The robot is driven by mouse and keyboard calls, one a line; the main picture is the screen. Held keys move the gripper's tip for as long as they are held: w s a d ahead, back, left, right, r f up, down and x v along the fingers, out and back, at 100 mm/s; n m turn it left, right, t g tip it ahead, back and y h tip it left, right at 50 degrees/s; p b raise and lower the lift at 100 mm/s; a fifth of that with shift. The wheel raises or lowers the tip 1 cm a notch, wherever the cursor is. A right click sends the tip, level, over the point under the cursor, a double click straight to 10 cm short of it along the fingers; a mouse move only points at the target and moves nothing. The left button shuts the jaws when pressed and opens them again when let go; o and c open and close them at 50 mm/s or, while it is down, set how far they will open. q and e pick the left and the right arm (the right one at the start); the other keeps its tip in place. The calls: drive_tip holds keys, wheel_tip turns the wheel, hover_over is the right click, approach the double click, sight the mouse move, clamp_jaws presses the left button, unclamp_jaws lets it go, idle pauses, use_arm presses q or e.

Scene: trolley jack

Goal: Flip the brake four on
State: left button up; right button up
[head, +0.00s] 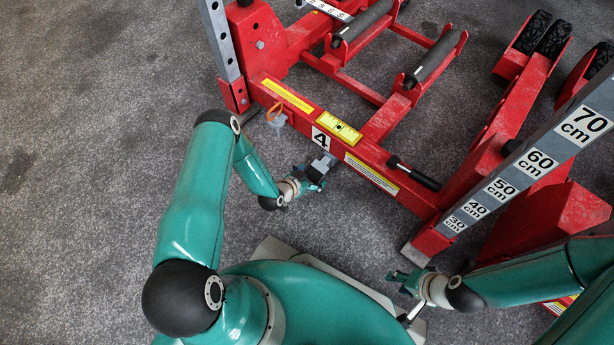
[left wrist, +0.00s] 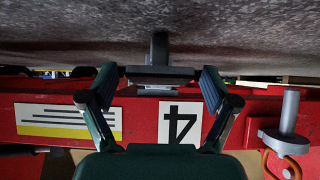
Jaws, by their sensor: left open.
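Brake four is a grey pedal (head: 329,157) low on the red beam, beside the white label "4" (head: 320,138). In the left wrist view the label (left wrist: 180,122) appears upside down, and the grey pedal (left wrist: 160,73) with its stem lies just beyond it. My left gripper (head: 316,177) is at the pedal in the head view. In the left wrist view its fingers (left wrist: 158,88) are spread to either side of the pedal, open and with nothing gripped. Whether a finger touches the pedal cannot be told. My right gripper (head: 405,283) is low near the grey post's foot, its opening unclear.
The red jack frame (head: 375,160) fills the upper right. A grey post (head: 530,160) with centimetre labels stands at right. A grey pin with an orange ring (head: 276,116) sits left of the label. A black-handled lever (head: 414,174) juts out at right. Bare floor (head: 90,150) lies left.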

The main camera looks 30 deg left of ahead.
use_arm(q)
drive_tip(key=v, duration=1.2)
drive_tip(key=w+d+r+m+g+h+p, duration=0.2)
drive_tip(key=w+d+r+m+p, duration=0.15)
drive_tip(key=d+r, duration=0.9)
drive_tip(key=s+d+n+g+p, duration=0.15)
drive_tip(key=s+n+g, duration=0.55)
drive_tip(key=s, duration=0.8)
wheel_tip(320, 180, up, 38)
drive_tip(key=p, duration=3.8)
drive_tip(key=shift+s+f+n+g, duration=0.15)
drive_tip(key=shift+s+n+g, duration=0.1)
drive_tip(key=shift+n+g, duration=0.2)
